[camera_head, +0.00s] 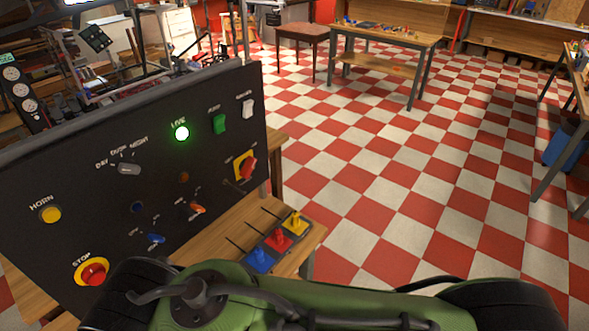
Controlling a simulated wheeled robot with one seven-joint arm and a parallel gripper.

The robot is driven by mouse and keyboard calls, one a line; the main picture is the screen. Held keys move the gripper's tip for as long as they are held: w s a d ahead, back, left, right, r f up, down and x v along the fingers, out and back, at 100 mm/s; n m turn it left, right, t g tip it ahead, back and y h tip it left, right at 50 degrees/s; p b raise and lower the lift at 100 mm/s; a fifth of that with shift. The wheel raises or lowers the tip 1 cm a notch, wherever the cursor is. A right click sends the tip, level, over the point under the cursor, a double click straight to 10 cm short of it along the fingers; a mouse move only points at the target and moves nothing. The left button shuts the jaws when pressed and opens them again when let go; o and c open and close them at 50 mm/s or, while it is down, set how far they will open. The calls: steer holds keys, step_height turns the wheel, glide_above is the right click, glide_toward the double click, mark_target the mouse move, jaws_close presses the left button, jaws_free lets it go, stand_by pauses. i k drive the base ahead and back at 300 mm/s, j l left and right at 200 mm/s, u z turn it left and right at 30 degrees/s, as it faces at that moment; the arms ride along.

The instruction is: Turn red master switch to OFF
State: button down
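The red master switch (248,167) is a red rotary knob on a yellow plate at the right end of the black control panel (95,165). The knob looks tilted; its position marks are too small to read. A round lamp under the word LIVE (181,133) glows green. My green arm crosses the bottom of the view in front of the panel. My gripper is not in view, and nothing touches the switch.
Checkered floor at right is open.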

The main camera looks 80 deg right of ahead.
mark_target(245, 167)
steer(key=z, duration=2.4)
steer(key=i+l+u, duration=0.1)
steer(key=u, duration=0.35)
steer(key=l+u, duration=0.1)
steer(key=u, duration=0.35)
steer(key=i+l+u, duration=0.1)
steer(key=u, duration=0.4)
steer(key=l+u, duration=0.2)
steer(key=u, duration=0.25)
